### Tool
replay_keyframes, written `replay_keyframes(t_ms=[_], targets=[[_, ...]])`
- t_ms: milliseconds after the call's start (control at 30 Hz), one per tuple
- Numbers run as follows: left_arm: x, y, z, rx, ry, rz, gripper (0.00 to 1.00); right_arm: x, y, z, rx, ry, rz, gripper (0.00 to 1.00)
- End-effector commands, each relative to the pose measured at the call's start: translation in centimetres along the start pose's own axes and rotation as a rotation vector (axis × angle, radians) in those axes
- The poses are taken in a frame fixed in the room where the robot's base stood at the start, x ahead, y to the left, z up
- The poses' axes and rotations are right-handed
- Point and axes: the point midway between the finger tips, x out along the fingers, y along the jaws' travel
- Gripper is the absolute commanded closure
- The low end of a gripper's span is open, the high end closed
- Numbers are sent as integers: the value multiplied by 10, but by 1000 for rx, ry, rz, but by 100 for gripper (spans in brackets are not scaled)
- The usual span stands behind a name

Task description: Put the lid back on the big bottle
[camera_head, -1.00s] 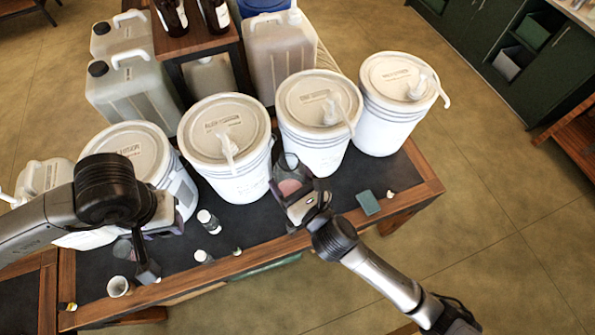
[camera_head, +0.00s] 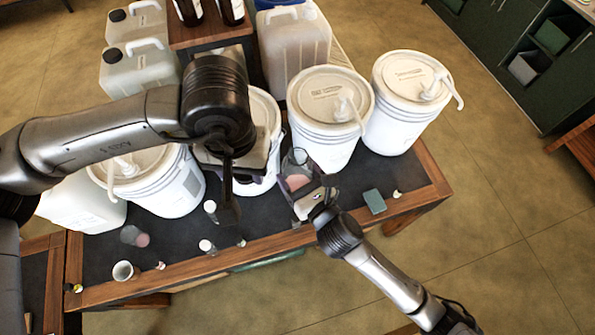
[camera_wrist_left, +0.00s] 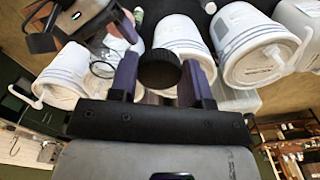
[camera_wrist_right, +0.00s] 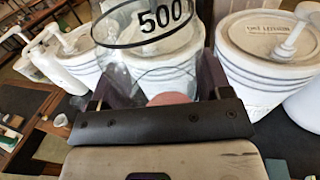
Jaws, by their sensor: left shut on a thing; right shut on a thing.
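My left gripper (camera_wrist_left: 160,85) is shut on a round black lid (camera_wrist_left: 160,69), held between its purple fingers above the table. In the head view, my left gripper (camera_head: 229,208) hangs left of the big clear bottle (camera_head: 297,168); the lid is hidden there. My right gripper (camera_head: 302,198) is shut on this bottle, which stands upright with something pink inside. The bottle, marked 500, fills the upper middle of the right wrist view (camera_wrist_right: 150,55) between the fingers of my right gripper (camera_wrist_right: 160,95). Its mouth is not clearly visible. Lid and bottle are apart.
Several white pump buckets (camera_head: 330,110) line the table behind the bottle. Two small bottles (camera_head: 207,246), a small clear vessel with pink contents (camera_head: 134,236) and a cup (camera_head: 122,271) stand at left. A green block (camera_head: 374,201) lies right. Jerrycans (camera_head: 140,68) stand behind.

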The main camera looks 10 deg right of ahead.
Motion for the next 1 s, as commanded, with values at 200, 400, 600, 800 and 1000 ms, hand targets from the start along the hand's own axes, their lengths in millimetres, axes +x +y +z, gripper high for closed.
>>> replay_keyframes(t_ms=[200, 400, 600, 800, 1000], targets=[[-23, 66, -28, 61, 0, -1, 77, 0, 0, 0, 0, -1, 0, 71], [-28, 96, -52, 108, -1, 0, 77, 0, 0, 0, 0, -1, 0, 71], [-29, 81, -76, 162, -1, -1, 77, 0, 0, 1, 0, -1, 0, 71], [-28, 79, -74, 291, -1, -1, 77, 0, 0, 0, 0, -1, 0, 71], [-28, 79, -74, 332, 0, -1, 77, 0, 0, 0, 0, -1, 0, 71]])
